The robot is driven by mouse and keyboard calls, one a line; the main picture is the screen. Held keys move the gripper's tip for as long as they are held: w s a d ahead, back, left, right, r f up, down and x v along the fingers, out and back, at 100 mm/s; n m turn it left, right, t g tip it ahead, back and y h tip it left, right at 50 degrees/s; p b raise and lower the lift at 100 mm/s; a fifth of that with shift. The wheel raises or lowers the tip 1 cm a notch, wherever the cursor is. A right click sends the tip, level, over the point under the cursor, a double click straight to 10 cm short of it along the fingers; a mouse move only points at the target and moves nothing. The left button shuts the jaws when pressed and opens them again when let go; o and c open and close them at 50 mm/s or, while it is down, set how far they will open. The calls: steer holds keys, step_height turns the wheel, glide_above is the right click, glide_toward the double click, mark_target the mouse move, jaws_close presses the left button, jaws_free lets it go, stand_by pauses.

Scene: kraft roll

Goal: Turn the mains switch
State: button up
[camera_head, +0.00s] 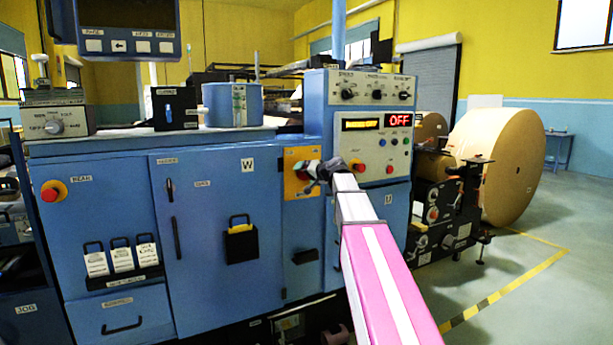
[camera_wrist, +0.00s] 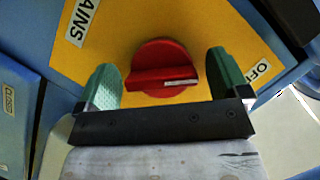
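The mains switch is a red round knob (camera_wrist: 158,62) with a raised grip bar on a yellow plate (camera_wrist: 205,22). Its white mark lies at the right end of the bar, on the side of a partly hidden label starting "OF". A "MAINS" label is at the upper left. My gripper (camera_wrist: 165,80) is open, with one green-padded finger on each side of the knob and visible gaps between. In the head view the yellow plate (camera_head: 291,190) is on the blue cabinet front, and my gripper (camera_head: 318,178) is in front of it, hiding much of the knob.
A display (camera_head: 398,120) above right reads OFF. A large kraft roll (camera_head: 505,165) stands at right. Floor at right is free.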

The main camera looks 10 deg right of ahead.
steer(key=shift+s, duration=0.1)
steer(key=v, duration=1)
steer(key=shift+s+d, duration=0.2)
steer(key=shift+d, duration=0.1)
steer(key=shift+r, duration=0.1)
steer(key=s+a+f+g+h, duration=0.1)
steer(key=s+a+f+g, duration=0.15)
steer(key=f, duration=0.65)
steer(key=s+a+f+g+h, duration=0.1)
steer(key=s+f, duration=0.2)
steer(key=f, duration=0.6)
steer(key=s+a+f+n+g+h, duration=0.1)
steer(key=s+f+g+h, duration=0.2)
steer(key=s+f, duration=0.9)
steer(key=s+a+f+n+g+h, duration=0.1)
steer(key=s+f+g+h, duration=0.2)
steer(key=s+f, duration=0.8)
step_height(320, 180, down, 7)
steer(key=g, duration=0.2)
steer(key=shift+s+a+g, duration=0.15)
steer(key=shift+s+g, duration=0.2)
steer(key=shift+r, duration=0.15)
